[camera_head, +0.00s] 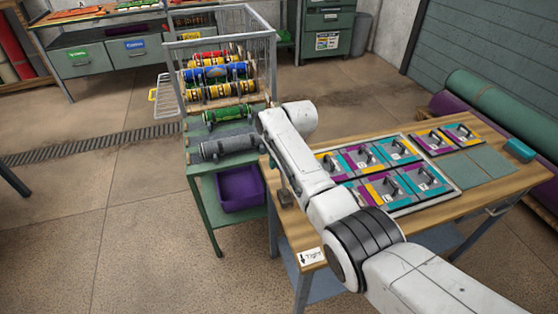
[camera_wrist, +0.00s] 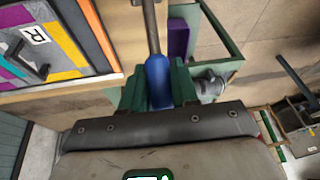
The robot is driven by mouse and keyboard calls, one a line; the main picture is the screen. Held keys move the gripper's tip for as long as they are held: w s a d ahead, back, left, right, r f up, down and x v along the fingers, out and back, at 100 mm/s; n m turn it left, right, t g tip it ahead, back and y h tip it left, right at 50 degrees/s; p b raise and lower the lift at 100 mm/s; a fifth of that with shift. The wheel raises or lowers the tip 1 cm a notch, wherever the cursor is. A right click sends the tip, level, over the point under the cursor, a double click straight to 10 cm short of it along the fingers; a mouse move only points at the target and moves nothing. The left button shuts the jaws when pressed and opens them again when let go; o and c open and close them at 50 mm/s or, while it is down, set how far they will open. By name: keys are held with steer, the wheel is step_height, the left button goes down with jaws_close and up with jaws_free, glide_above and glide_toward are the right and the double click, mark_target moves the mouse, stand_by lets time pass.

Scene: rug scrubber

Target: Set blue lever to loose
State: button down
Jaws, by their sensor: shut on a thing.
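The blue lever (camera_wrist: 159,82) shows in the wrist view, its blue grip on a grey metal shaft that runs up past the table edge. My gripper (camera_wrist: 158,78) is shut on the blue grip, with one green finger on each side. In the head view my arm hides the grip and most of my gripper. A dark lever mount (camera_head: 285,198) shows at the left edge of the wooden table (camera_head: 290,228). A white "Tight" label (camera_head: 311,256) with an arrow lies at the near left corner of the table. I see no "Loose" label.
A tray of coloured tiles with handles (camera_head: 452,190) covers much of the table. Left of it stands a green cart (camera_head: 201,186) with several coloured rollers and a purple bin (camera_head: 240,189). The floor at left is clear. Rolled rugs (camera_head: 490,103) lie at the right.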

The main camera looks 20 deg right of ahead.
stand_by(0.3)
steer(key=c, duration=0.9)
jaws_free()
steer(key=shift+f, duration=0.1)
steer(key=v, duration=1)
steer(key=shift+r, duration=0.4)
